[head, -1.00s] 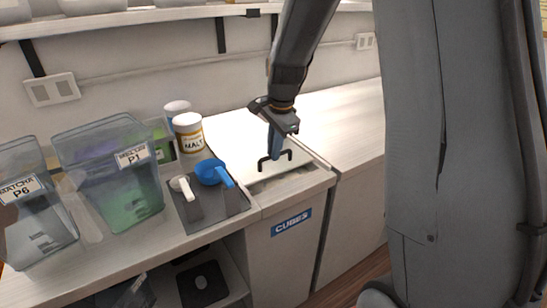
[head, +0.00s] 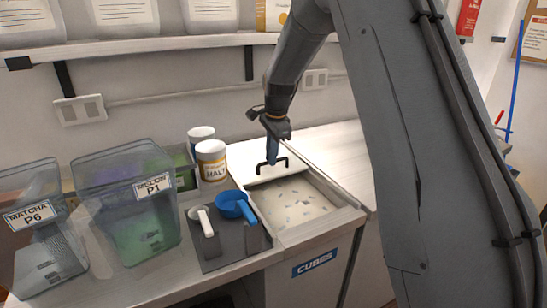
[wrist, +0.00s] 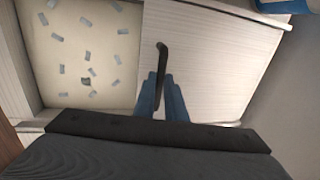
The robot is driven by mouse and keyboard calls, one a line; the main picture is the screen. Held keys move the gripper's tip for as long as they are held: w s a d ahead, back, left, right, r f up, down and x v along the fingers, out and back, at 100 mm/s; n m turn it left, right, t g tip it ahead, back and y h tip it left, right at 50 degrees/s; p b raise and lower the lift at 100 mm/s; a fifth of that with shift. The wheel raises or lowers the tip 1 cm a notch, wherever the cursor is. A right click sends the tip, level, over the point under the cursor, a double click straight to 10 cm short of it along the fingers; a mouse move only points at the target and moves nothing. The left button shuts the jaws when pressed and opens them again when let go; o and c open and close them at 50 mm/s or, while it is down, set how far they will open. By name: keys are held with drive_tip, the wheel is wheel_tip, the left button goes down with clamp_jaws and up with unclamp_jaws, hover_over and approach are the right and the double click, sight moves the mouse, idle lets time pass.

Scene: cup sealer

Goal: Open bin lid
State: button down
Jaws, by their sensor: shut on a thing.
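The white bin lid (wrist: 215,65) is slid back toward the wall in the counter, with a black handle (head: 260,169) standing on it. The front of the bin (head: 290,203) is uncovered and shows several small pale cubes inside. A blue label on its front reads CUBES. My gripper (head: 271,158) has blue fingers and is shut on the handle. In the wrist view my gripper (wrist: 163,98) has the handle between its fingers, with the open bin to the left.
A blue scoop (head: 232,204) and a white scoop (head: 203,220) rest on a dark mat left of the bin. A malt jar (head: 211,161) stands behind them. Clear tubs labelled P1 (head: 125,210) and P6 (head: 45,250) stand farther left. A shelf (head: 160,43) runs above.

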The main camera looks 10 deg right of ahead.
drive_tip(key=c, duration=1.8)
unclamp_jaws()
drive_tip(key=shift+r, duration=0.15)
drive_tip(key=r, duration=0.2)
drive_tip(key=s+r+b, duration=0.1)
drive_tip(key=r, duration=0.2)
drive_tip(key=r+b, duration=0.1)
drive_tip(key=r, duration=0.1)
drive_tip(key=shift+s+d+r, duration=0.2)
drive_tip(key=shift+r, duration=0.05)
